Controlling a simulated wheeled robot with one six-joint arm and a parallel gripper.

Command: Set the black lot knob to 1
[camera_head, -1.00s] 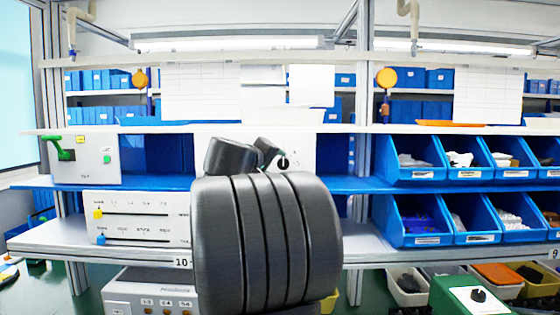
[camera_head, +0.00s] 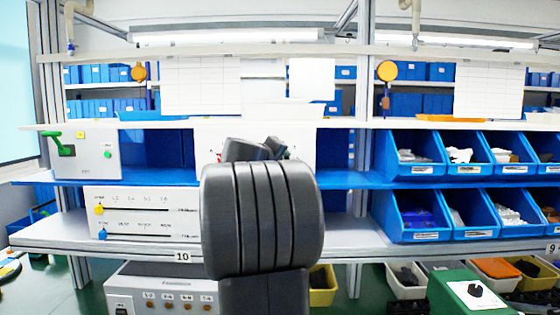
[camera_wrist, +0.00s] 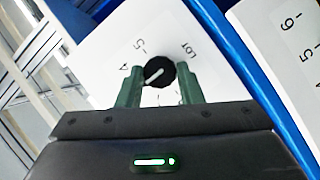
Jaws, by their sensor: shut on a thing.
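The black lot knob (camera_wrist: 158,72) shows in the wrist view on a white panel (camera_wrist: 110,42), with a white pointer line slanting across its face. The marks "LOT", "5" and "4" are printed around it; the marks on its lower side are mostly hidden by my gripper. My gripper (camera_wrist: 160,80) has a green finger on each side of the knob and is shut on it. In the head view my arm hides the knob and most of the gripper; the white panel (camera_head: 303,140) shows behind.
A grey box with a green lever (camera_head: 88,155) and a white slider panel (camera_head: 140,215) stand at left. Blue bins (camera_head: 415,217) fill the right shelves. A green box with another black knob (camera_head: 475,290) is at lower right. My arm blocks the middle of the head view.

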